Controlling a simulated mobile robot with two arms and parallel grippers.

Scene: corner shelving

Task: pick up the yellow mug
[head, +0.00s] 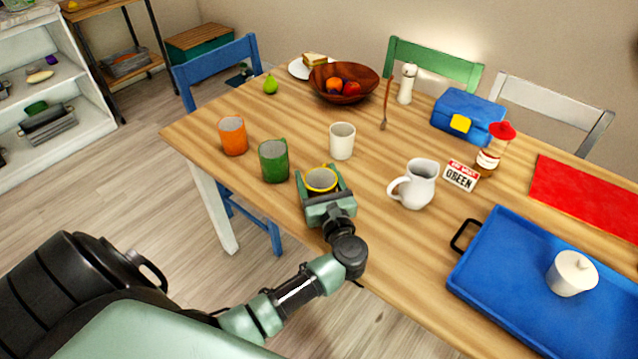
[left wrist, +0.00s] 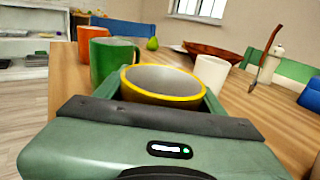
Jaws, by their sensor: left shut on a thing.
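The yellow mug (head: 321,180) has a bright yellow rim and a grey inside. It stands upright at the near edge of the wooden table (head: 270,115). My left gripper (head: 325,190) is shut on it, with one finger on each side. In the left wrist view the yellow mug (left wrist: 162,82) sits between the fingers, its lower part hidden by the gripper body. I cannot tell whether its base touches the table. My right gripper is not in view.
A green mug (head: 274,161) stands close on the left, with an orange mug (head: 233,136) beyond it. A white cup (head: 342,141) is just behind. A white pitcher (head: 413,184) and a blue tray (head: 540,290) are to the right.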

